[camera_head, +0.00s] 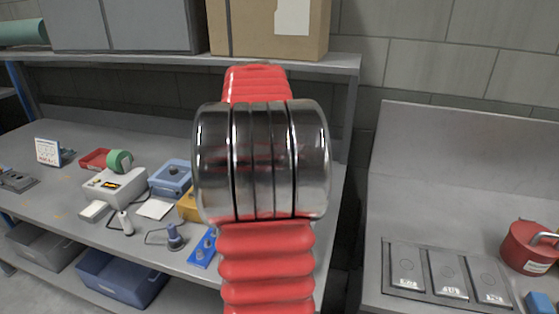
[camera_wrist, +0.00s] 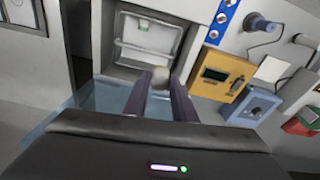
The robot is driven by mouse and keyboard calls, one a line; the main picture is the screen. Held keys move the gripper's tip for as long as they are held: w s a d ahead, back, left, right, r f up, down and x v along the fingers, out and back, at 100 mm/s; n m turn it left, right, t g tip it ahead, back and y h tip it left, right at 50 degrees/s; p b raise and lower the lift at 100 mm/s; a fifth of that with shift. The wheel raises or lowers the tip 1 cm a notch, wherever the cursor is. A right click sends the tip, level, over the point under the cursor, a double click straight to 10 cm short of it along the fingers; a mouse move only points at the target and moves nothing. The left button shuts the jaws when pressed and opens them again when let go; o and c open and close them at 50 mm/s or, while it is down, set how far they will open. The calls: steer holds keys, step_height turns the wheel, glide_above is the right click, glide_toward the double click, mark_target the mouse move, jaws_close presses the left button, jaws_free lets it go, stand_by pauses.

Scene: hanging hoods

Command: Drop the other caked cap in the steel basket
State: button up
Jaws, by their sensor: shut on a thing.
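In the wrist view, my gripper (camera_wrist: 160,88) is shut on a small, round, pale thing (camera_wrist: 160,74) at the fingertips, likely the caked cap. Its face is too small to show caking. Just beyond it lies a grey, open-topped tray-like container (camera_wrist: 125,52) with a pale inner part and a small green mark. It may be the steel basket, but I cannot tell for sure. The held thing appears in front of its near edge, not clearly over its inside. In the head view, my arm hides the gripper, the held thing and this container.
The left bench holds a blue strip with knobs (camera_head: 203,247), a blue box (camera_head: 171,178), a white device (camera_head: 115,188) and a red tray (camera_head: 95,159). A blue bin (camera_head: 122,279) stands below. On the right are three metal plates (camera_head: 448,275) and a red pot (camera_head: 528,249).

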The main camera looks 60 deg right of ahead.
steer(key=shift+m, duration=0.7)
steer(key=s, duration=0.1)
steer(key=s+d+r, duration=0.1)
steer(key=s, duration=0.1)
steer(key=s+d+r, duration=0.1)
steer(key=shift+s, duration=0.35)
steer(key=shift+f, duration=0.1)
steer(key=shift+f, duration=2.95)
steer(key=o, duration=1.1)
